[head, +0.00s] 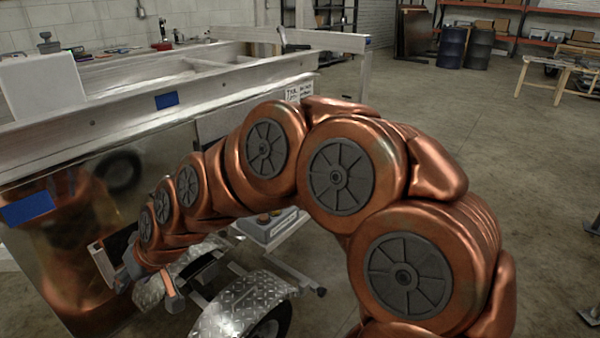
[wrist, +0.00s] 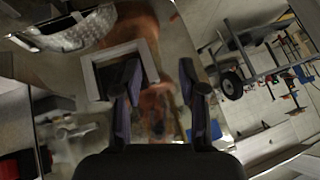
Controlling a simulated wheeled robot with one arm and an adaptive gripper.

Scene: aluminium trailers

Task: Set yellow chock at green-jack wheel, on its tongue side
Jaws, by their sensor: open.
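My gripper (wrist: 160,90) is open in the wrist view, with its two dark fingers apart and nothing visible between them. In the head view the end of my arm is low at the left, close to a shiny metal panel (head: 75,215). A trailer wheel (head: 272,328) shows partly at the bottom of the head view, under a diamond-plate fender (head: 240,305). A dark wheel (wrist: 231,84) also shows at the right of the wrist view; I cannot tell whether it is a reflection. I cannot make out the yellow chock or a green jack in either view.
A pale square-cornered metal frame (wrist: 90,75) is close to my left finger in the wrist view. A grey box with coloured buttons (head: 268,226) sits behind my arm. An aluminium trailer frame (head: 150,110) crosses the left. Open floor (head: 500,160) lies to the right.

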